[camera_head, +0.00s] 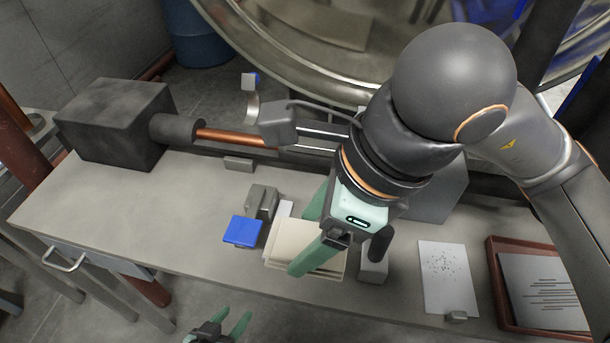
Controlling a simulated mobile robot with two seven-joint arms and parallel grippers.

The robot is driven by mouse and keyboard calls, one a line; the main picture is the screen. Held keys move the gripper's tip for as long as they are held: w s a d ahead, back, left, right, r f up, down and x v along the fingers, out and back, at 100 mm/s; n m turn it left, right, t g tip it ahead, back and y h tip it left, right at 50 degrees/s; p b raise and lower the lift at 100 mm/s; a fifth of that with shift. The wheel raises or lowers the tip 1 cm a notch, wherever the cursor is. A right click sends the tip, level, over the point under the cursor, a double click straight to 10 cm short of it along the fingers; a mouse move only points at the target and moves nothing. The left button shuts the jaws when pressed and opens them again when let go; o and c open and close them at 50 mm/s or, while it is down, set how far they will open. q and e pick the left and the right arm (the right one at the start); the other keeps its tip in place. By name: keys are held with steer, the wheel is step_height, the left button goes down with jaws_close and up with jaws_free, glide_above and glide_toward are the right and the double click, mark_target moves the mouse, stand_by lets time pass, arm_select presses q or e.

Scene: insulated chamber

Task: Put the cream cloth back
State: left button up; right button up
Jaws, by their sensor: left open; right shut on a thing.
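The cream cloth (296,239) looks like a folded, flat stack at the middle front of the grey bench (130,205). My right gripper (302,240) comes down over it from the right, its green fingers on either side. It is shut on the cloth. The wrist and fingers hide part of the cloth, and I cannot tell whether it is lifted off the bench. My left gripper (228,327) is at the bottom edge, below the bench front, open and empty.
A blue-topped block (243,231) and a small grey block (262,202) stand just left of the cloth. A speckled sheet (447,275) and a brown-rimmed tray (497,290) lie to the right. Machinery with a copper rod (230,137) runs along the back. The bench's left part is clear.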

mark_target(310, 223)
steer(key=w+f, duration=0.4)
steer(key=f, duration=0.1)
steer(key=shift+w+d+f+b, duration=0.15)
steer(key=shift+w+f+b, duration=0.05)
steer(key=shift+w+b, duration=0.15)
steer(key=shift+w+f, duration=0.15)
steer(key=shift+f, duration=0.8)
steer(key=shift+w+f, duration=0.15)
steer(key=shift+f, duration=0.8)
steer(key=shift+b, duration=0.3)
steer(key=shift+f+b, duration=0.65)
steer(key=shift+b, duration=0.2)
steer(key=o, duration=1.5)
steer(key=shift+r, duration=0.1)
steer(key=shift+o, duration=0.2)
